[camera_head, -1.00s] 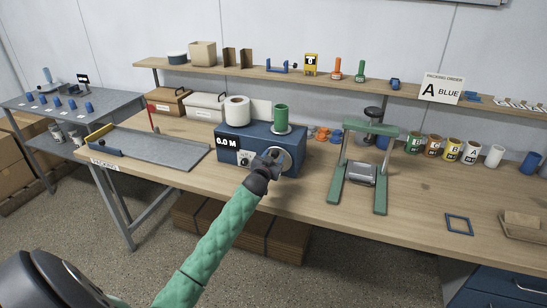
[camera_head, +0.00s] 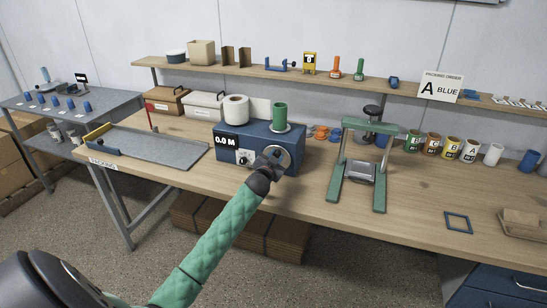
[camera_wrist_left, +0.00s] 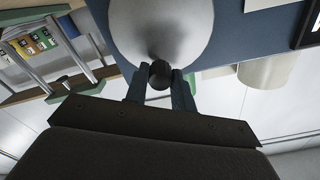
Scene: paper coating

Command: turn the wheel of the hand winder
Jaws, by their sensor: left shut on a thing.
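The hand winder (camera_head: 256,148) is a blue box on the table with a display reading 0.0 M, a white roll (camera_head: 236,109) and a green roll (camera_head: 280,116) on top. Its round metal wheel (camera_head: 285,158) is on the front face at the right. My left gripper (camera_head: 272,156) is in front of the wheel and partly covers it. In the left wrist view the wheel (camera_wrist_left: 185,30) fills the top middle, and the gripper (camera_wrist_left: 161,85) is shut on its dark knob (camera_wrist_left: 160,73). My right gripper is not in view.
A green-framed press (camera_head: 362,170) stands to the right of the winder. A grey tray (camera_head: 150,147) lies to the left. Several cups (camera_head: 451,149) line the back right. A small blue frame (camera_head: 458,222) lies near the front edge, with bare table around it.

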